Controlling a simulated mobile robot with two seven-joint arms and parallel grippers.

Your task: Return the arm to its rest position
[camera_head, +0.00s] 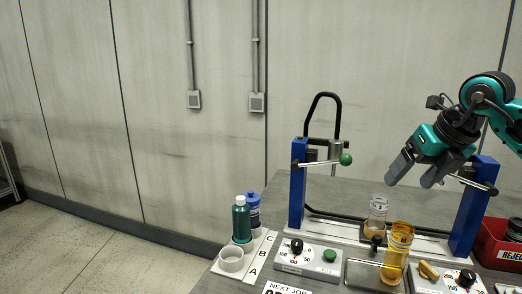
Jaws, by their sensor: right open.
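My right arm, teal and black, comes in from the right edge of the head view. Its gripper (412,180) is open and empty, raised above the bench in front of the right blue post. It is apart from the clear cylinder (378,207) and the amber cylinder (397,250) below it. The clear cylinder stands upright between the blue posts, with an orange-tan part at its foot. The amber cylinder stands upright in front of it, at the right side of a metal tray (352,273). My left gripper is not in view.
Blue posts (298,200) and a black hoop handle (322,97) rise near the gripper. A red reject bin (494,250) is at the right. Bottles (241,222) and a white ring (231,259) stand on a lettered board. Control boxes (309,258) line the front. Left floor is clear.

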